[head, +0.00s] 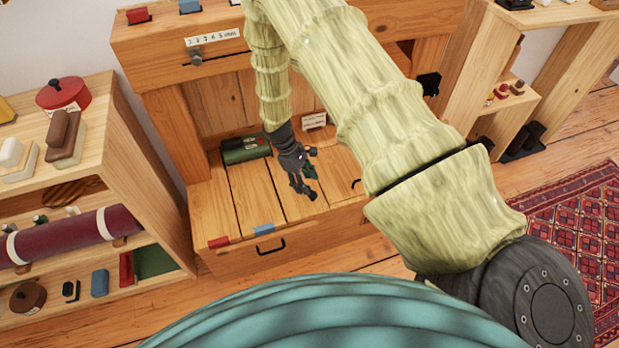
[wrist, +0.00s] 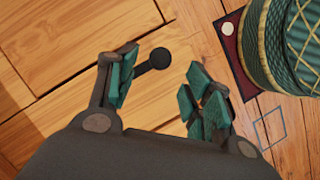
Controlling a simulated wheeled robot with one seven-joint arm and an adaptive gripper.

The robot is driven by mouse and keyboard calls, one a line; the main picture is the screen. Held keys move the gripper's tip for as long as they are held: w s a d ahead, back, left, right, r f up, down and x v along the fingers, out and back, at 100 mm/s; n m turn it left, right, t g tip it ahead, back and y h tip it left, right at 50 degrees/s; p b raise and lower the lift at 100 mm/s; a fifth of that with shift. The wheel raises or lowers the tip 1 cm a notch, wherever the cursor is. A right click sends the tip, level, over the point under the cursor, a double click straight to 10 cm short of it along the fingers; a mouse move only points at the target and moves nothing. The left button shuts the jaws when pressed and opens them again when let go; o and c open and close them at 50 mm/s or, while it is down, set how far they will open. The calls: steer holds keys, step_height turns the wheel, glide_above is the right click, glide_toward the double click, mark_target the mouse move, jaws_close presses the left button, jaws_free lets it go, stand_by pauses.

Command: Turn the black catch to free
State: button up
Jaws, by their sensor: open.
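The black catch (wrist: 159,58) shows in the wrist view as a dark bar with a round knob on pale wood. The knob lies between my fingertips' directions, close to the left finger, and the bar's other end is hidden behind that finger. I cannot tell if finger and catch touch. My gripper (head: 306,180) is open, with nothing held; its teal-padded fingers spread apart in the wrist view (wrist: 163,92). In the head view it hangs over the wooden bench (head: 243,205), and I cannot make out the catch there.
A dark green object (head: 245,149) lies at the bench's back left. A small label card (head: 314,121) stands behind my gripper. Red (head: 219,242) and blue (head: 264,230) blocks sit at the front edge. In the wrist view, a green-and-gold cylinder (wrist: 290,45) is at right.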

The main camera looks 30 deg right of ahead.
steer(key=v, duration=0.6)
steer(key=shift+r, duration=0.4)
steer(key=shift+m+t+y, duration=0.3)
steer(key=shift+m+y, duration=0.2)
steer(key=shift+y, duration=0.1)
steer(key=s+a+f, duration=0.1)
steer(key=s+f, duration=0.1)
steer(key=s+a+f, duration=0.1)
steer(key=s+f, duration=0.1)
steer(key=s+a+f, duration=0.2)
steer(key=s, duration=0.1)
steer(key=s+a+f+m+t+y, duration=0.1)
steer(key=s+a+f+m+t, duration=0.2)
steer(key=s, duration=1.1)
steer(key=s+a+f+m, duration=0.1)
steer(key=s+a+m, duration=0.25)
steer(key=s, duration=0.95)
step_height(320, 180, up, 15)
steer(key=p, duration=1.4)
steer(key=shift+a+f, duration=0.2)
steer(key=shift+a, duration=0.1)
